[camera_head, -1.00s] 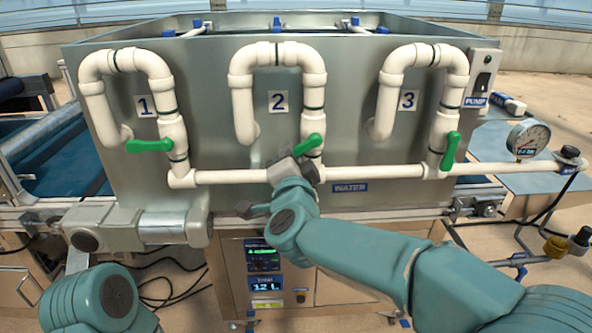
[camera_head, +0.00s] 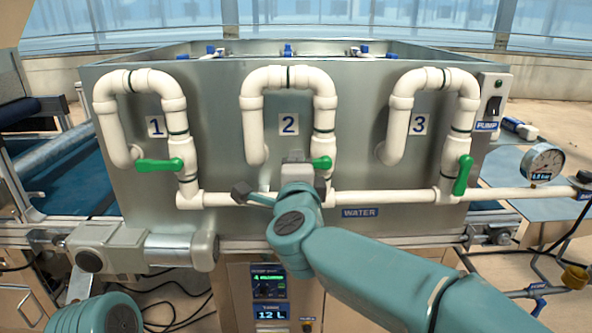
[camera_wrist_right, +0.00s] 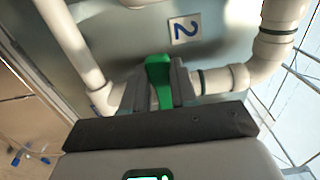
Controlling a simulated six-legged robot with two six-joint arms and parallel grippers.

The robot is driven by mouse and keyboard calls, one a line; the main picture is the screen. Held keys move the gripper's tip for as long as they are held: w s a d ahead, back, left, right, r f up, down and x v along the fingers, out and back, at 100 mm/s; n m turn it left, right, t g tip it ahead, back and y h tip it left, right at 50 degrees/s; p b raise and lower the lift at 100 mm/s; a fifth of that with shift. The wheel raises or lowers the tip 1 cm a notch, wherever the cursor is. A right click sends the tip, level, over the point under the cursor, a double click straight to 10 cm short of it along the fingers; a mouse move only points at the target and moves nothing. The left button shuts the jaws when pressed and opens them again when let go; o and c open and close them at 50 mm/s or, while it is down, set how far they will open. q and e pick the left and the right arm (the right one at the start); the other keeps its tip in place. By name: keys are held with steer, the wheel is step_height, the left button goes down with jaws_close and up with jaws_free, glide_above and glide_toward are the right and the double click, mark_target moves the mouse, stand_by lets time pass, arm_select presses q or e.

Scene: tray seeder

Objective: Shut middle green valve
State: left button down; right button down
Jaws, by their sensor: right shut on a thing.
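The middle green valve (camera_head: 322,162) sits on the vertical white pipe under the number 2 sign. Its handle lies roughly level across the pipe, with much of it hidden behind my right gripper (camera_head: 298,172). In the right wrist view the green handle (camera_wrist_right: 158,78) stands between the two grey fingers of the right gripper (camera_wrist_right: 157,90), which is shut on it. The left green valve handle (camera_head: 160,165) lies level across its pipe. The right green valve handle (camera_head: 462,175) stands nearly upright along its pipe. My left gripper is out of view; only a left arm link shows at lower left.
A white horizontal water pipe (camera_head: 385,197) runs below the valves along the steel tank (camera_head: 355,150). A pump switch box (camera_head: 493,100) and a pressure gauge (camera_head: 543,162) are at the right. A grey motor (camera_head: 130,247) sits at the lower left.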

steer(key=shift+r, duration=0.1)
steer(key=c, duration=0.9)
jaws_free()
steer(key=s, duration=0.5)
steer(key=s+d, duration=0.1)
steer(key=s, duration=0.5)
steer(key=s+d+b, duration=0.1)
steer(key=s, duration=0.4)
steer(key=shift+s, duration=0.15)
